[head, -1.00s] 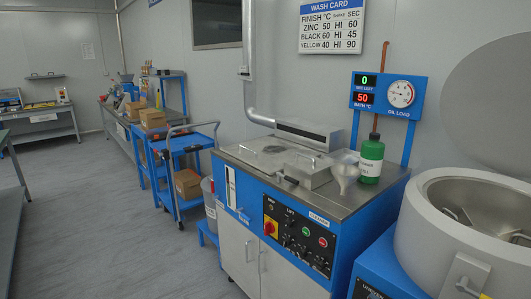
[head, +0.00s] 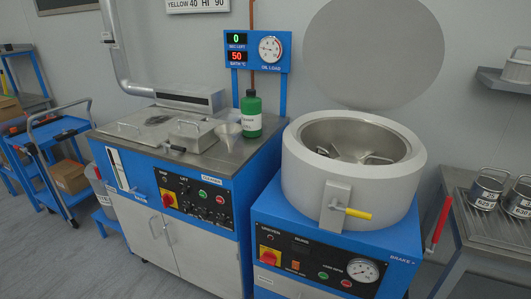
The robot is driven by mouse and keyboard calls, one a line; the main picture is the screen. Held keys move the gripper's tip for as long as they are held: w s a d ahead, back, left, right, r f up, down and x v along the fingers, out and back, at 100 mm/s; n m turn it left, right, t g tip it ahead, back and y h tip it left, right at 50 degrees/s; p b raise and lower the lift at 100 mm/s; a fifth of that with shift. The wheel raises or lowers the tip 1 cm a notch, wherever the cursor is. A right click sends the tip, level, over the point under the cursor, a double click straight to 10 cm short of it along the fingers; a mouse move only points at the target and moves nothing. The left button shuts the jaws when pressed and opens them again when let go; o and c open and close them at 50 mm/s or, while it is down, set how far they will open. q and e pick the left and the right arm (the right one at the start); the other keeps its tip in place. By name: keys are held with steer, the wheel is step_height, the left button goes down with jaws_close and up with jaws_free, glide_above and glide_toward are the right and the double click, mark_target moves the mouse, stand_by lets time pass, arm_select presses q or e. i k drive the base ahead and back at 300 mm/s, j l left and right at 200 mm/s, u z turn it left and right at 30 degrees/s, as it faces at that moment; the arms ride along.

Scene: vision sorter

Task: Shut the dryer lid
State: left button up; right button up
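The dryer (head: 300,190) is a pale grey round drum on a blue cabinet, right of centre in the head view. Its lid (head: 373,52) is a flat grey disc standing raised, upright behind the drum. The drum's mouth is open and shows a metal interior (head: 350,135) with fittings inside. A latch with a yellow handle (head: 352,212) sits on the drum's front. Neither of my grippers is in view.
A blue cleaning machine (head: 190,185) with a steel top stands to the left. A green bottle (head: 251,115) and a funnel (head: 228,134) stand on it. A red brake lever (head: 437,222) rises at the dryer's right, beside a bench with metal canisters (head: 485,192). Grey floor shows at lower left.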

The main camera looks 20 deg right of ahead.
mark_target(365, 55)
steer(key=z, duration=1.35)
